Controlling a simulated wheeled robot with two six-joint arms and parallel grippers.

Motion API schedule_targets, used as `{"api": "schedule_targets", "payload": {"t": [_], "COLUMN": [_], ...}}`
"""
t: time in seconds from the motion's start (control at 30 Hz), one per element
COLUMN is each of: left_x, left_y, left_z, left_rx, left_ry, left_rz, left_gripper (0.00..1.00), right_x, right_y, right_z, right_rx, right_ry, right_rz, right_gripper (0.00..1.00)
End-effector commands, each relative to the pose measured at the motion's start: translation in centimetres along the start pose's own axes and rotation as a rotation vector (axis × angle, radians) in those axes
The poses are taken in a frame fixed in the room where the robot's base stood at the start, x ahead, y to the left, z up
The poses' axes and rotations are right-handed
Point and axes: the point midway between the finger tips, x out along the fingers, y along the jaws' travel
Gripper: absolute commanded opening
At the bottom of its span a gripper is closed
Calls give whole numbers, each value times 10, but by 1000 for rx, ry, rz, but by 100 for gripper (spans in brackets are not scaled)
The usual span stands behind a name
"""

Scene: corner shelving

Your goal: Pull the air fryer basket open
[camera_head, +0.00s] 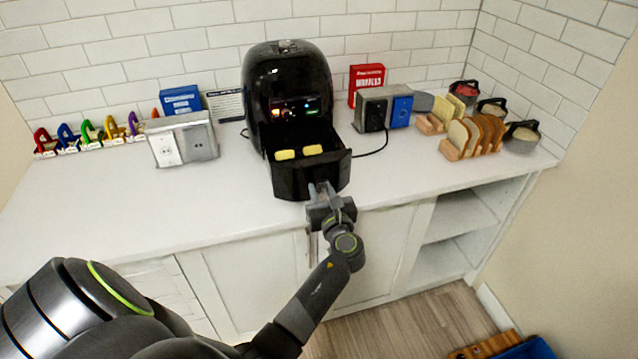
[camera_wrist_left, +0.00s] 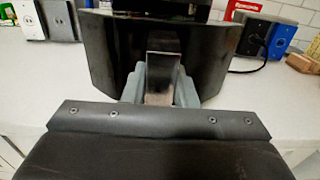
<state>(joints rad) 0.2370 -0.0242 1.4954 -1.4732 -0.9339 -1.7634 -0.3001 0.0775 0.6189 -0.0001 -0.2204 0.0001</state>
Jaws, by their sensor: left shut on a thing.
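The black air fryer (camera_head: 287,85) stands on the white counter against the tiled wall. Its basket (camera_head: 292,178) is pulled part way out toward me, and two yellow pieces of food (camera_head: 298,152) lie in it. My left gripper (camera_head: 322,190) is at the front of the basket, shut on the basket handle. In the left wrist view the handle (camera_wrist_left: 162,68) stands between the two grey fingers (camera_wrist_left: 159,88), with the dark basket front (camera_wrist_left: 108,50) behind it. My right gripper is not in view.
Metal outlet boxes (camera_head: 184,140) stand left of the fryer, and more boxes (camera_head: 373,110) stand to the right. Bread slices in wooden racks (camera_head: 470,138) and lidded pots (camera_head: 522,137) are at the far right. The counter's front left (camera_head: 90,210) is clear.

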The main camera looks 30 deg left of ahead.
Motion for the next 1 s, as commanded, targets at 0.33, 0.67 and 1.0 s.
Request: {"api": "schedule_targets", "payload": {"t": [0.33,0.67,1.0], "left_x": [-7,-6,-6], "left_y": [0,0,0], "left_z": [-1,-1,0], "left_rx": [-2,-1,-1], "left_ry": [1,1,0], "left_rz": [-1,0,0], "left_gripper": [0,47,47], "right_x": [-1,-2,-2], "right_y": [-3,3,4], "right_z": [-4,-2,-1], "right_rx": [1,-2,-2], "right_ry": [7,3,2], "right_rz": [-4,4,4], "right_gripper": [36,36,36]}}
